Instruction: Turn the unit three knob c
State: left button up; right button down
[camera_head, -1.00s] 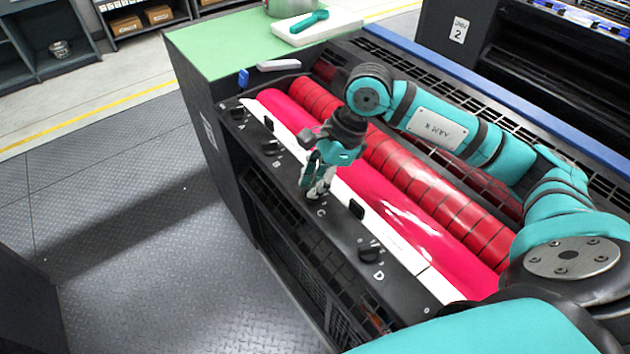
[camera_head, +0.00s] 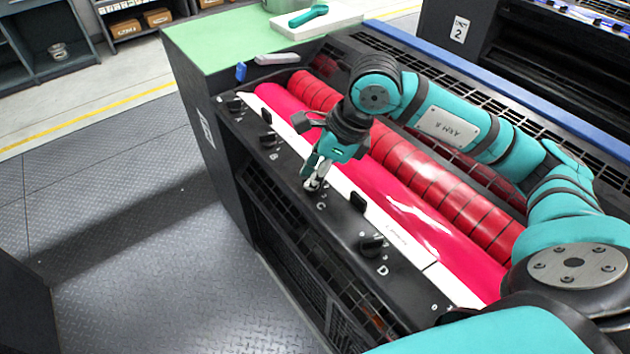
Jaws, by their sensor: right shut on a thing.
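The ink unit's dark panel (camera_head: 300,202) runs along the front of a machine and carries knobs by the letters A, B, C and D. My right gripper (camera_head: 312,184) reaches down from above, with its fingertips at the panel just above the letter C. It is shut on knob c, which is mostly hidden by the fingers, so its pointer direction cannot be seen. Knob D (camera_head: 372,245), knob B (camera_head: 268,140) and knob A (camera_head: 235,105) stand clear of the gripper. My left gripper is not in view.
Pink and red rollers (camera_head: 440,200) lie behind the panel, under my right arm. A green top (camera_head: 215,45) at the far end bears a white tray (camera_head: 335,25) with a teal tool. Open floor (camera_head: 130,230) lies to the left. Another unit marked 2 (camera_head: 459,30) stands at the back.

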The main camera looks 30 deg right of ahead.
jog(key=m+b, duration=0.2)
jog(key=shift+s+a+f+m+t+h, duration=0.1)
jog(key=shift+s+f+m+t+h, duration=0.05)
jog(key=shift+f+m+t+h, duration=0.2)
jog(key=shift+r+m+t+h+b, duration=0.2)
jog(key=shift+m+h+b, duration=0.5)
jog(key=shift+m, duration=0.75)
jog(key=c, duration=1.4)
grip_release()
jog(key=shift+r, duration=0.1)
